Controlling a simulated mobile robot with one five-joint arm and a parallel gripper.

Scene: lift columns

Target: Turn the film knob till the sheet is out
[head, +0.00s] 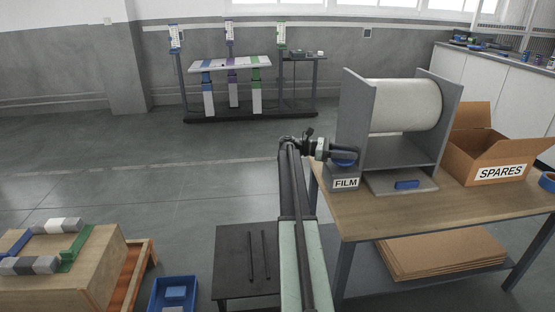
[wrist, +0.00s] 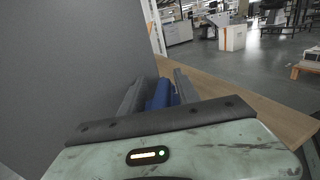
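The film roll (head: 405,105) is a white cylinder between two grey side plates on the wooden bench. The blue film knob (head: 345,163) sits low beside the left plate, above the FILM label (head: 345,183). My gripper (head: 348,154) reaches in from the left at the knob and partly covers it. In the wrist view the blue knob (wrist: 160,95) lies between the two fingers of my gripper (wrist: 157,92) and fills most of the gap. Whether both fingers press on it I cannot tell. I make out no loose sheet below the roll.
An open SPARES box (head: 493,160) stands to the right. A rack with coloured columns (head: 230,65) stands at the back. The floor (head: 150,165) in between is clear.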

